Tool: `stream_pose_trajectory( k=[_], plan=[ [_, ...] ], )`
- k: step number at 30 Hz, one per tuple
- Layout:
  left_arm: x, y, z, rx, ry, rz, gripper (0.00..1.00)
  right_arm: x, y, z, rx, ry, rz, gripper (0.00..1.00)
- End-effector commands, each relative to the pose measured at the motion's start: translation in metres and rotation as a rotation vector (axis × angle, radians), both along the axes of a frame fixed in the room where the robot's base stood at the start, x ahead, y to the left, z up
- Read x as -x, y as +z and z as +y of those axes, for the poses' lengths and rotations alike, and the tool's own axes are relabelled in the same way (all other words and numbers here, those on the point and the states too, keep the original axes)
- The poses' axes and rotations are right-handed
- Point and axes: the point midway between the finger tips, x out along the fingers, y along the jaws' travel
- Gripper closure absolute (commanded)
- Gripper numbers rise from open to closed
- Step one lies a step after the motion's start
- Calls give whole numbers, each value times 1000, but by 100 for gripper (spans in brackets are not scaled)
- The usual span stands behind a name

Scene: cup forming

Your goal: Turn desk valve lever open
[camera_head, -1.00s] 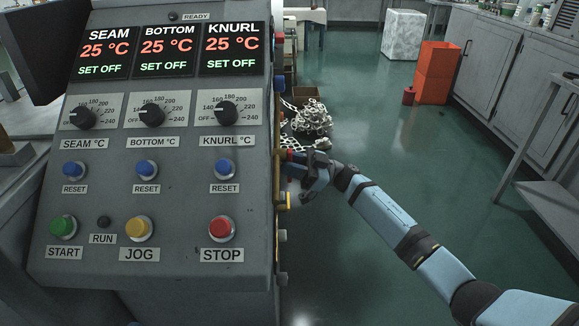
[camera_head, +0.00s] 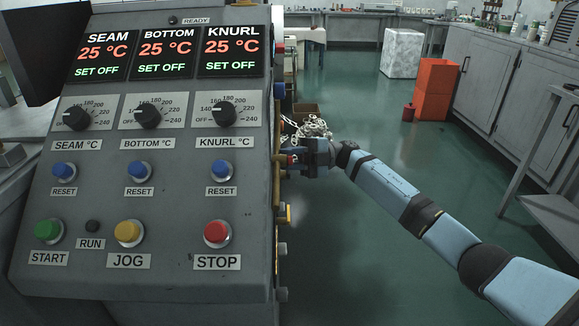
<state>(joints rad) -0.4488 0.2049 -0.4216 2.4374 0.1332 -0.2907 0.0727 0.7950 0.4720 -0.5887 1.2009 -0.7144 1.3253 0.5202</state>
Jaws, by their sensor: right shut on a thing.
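The grey control desk (camera_head: 160,281) fills the left half of the view. Small fittings stick out along its right side, seen edge-on. My right gripper (camera_head: 294,158) is at that side, level with the upper fittings. It is shut on a small red-ended part, which appears to be the valve lever (camera_head: 291,159). The gripper and the desk edge hide most of it, so its angle cannot be told. My left gripper is not in view.
The desk face carries dials, reset buttons and the STOP button (camera_head: 217,232). A pile of pale metal pieces (camera_head: 314,127) lies behind my right gripper. An orange bin (camera_head: 434,82) and a white block (camera_head: 402,53) stand farther back.

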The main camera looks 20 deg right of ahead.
Motion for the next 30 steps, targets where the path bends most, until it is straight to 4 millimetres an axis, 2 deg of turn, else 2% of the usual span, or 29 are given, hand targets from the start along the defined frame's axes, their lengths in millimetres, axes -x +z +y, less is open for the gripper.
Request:
stream_pose_trajectory(
  k=[6,15,30],
  plan=[
    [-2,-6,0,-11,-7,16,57,-1,7,0,49,4,-180,100],
    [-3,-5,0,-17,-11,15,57,-1,11,0,99,6,-346,100],
    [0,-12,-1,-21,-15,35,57,0,12,1,121,9,-417,100]
  ],
)
